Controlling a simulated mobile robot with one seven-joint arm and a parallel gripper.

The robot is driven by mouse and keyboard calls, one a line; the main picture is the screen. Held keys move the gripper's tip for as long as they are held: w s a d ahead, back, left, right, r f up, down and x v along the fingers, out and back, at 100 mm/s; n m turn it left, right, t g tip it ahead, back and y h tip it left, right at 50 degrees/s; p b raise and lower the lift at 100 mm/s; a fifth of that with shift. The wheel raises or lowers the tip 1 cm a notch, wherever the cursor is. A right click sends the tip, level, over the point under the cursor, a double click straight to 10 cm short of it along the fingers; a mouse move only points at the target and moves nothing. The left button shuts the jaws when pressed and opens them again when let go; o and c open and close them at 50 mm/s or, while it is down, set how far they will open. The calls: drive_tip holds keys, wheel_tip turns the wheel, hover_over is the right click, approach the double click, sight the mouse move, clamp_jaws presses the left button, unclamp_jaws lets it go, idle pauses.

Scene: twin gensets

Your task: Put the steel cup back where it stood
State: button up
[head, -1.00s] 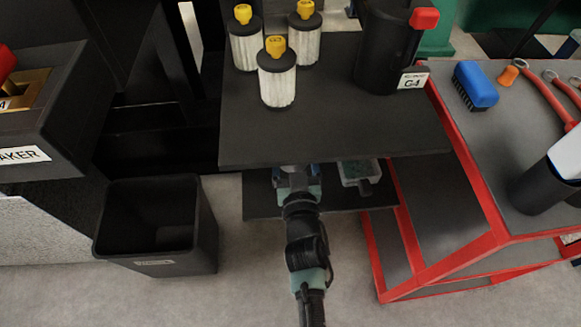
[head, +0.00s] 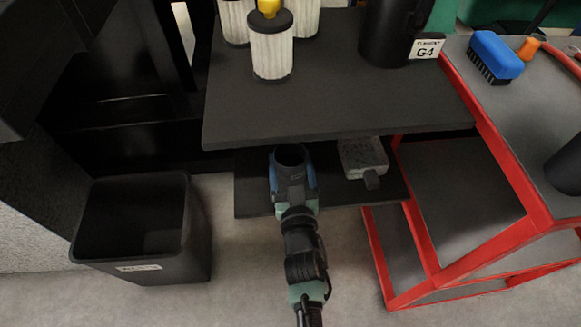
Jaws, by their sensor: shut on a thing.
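My gripper (head: 291,172) reaches over the dark lower shelf (head: 243,196), its blue fingers on either side of a round, open-topped thing. This looks like the steel cup (head: 291,156), upright, with its dark mouth facing up; it appears dark here. My gripper is shut on it. The gripper body hides the cup's near side, so I cannot tell whether its base touches the shelf.
A grey tray or box (head: 362,156) sits on the lower shelf right of the cup. The upper shelf (head: 330,110) overhangs just beyond, carrying white filters (head: 271,50) and a black canister (head: 388,35). A black bin (head: 140,225) stands left, a red-framed cart (head: 455,250) right.

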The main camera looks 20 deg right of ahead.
drive_tip(key=shift+r, duration=0.1)
drive_tip(key=shift+f, duration=0.25)
drive_tip(key=o, duration=1.5)
drive_tip(key=shift+c, duration=0.2)
drive_tip(key=shift+r, duration=0.15)
drive_tip(key=shift+s+r, duration=0.1)
drive_tip(key=shift+s, duration=0.05)
drive_tip(key=p+v, duration=0.3)
drive_tip(key=v, duration=0.8)
drive_tip(key=shift+s, duration=0.35)
